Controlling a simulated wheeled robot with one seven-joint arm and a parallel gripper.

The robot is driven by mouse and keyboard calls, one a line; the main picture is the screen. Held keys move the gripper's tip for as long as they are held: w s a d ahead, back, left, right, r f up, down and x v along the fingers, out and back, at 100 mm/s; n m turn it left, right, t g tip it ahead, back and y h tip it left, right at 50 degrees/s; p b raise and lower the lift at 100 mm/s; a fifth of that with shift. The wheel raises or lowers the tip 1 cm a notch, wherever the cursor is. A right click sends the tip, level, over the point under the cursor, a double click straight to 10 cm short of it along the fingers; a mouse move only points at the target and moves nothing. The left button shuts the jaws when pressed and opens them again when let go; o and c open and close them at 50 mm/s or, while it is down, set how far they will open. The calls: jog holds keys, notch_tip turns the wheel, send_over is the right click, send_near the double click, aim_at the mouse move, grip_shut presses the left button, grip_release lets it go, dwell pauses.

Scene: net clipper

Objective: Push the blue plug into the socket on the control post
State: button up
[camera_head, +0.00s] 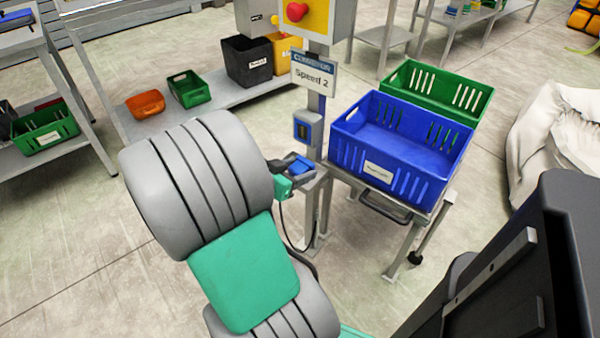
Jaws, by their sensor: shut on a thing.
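The control post (317,110) stands upright in the middle, with a small blue-framed socket (303,131) on its front. My gripper (296,166) is small in view, just below the socket and partly hidden behind my grey and green arm. It is shut on the blue plug (301,164). The plug appears below the socket and apart from it. The exact gap in depth is hard to tell. A dark cable hangs below my gripper.
A blue crate (377,172) stands on a metal stand right of the post, with a green crate (476,98) behind. A "Speed 2" sign (314,74) and red button (297,11) are above the socket. Bins stand on a shelf (215,103) at left.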

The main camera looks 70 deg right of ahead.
send_near(302, 135)
notch_tip(302, 135, down, 2)
jog(key=a, duration=0.1)
jog(key=shift+s+a+f+n+t, duration=0.1)
jog(key=shift+a+f+n+t, duration=0.1)
jog(key=shift+n+t, duration=0.15)
jog(key=shift+d, duration=0.1)
jog(key=shift+s+d, duration=0.25)
jog(key=shift+d, duration=0.65)
jog(key=shift+s+d, duration=0.25)
jog(key=shift+d, duration=0.7)
jog(key=shift+s+d, duration=0.2)
jog(key=shift+d, duration=0.7)
jog(key=shift+b, duration=0.35)
jog(key=shift+s+d, duration=0.15)
jog(key=shift+d, duration=0.4)
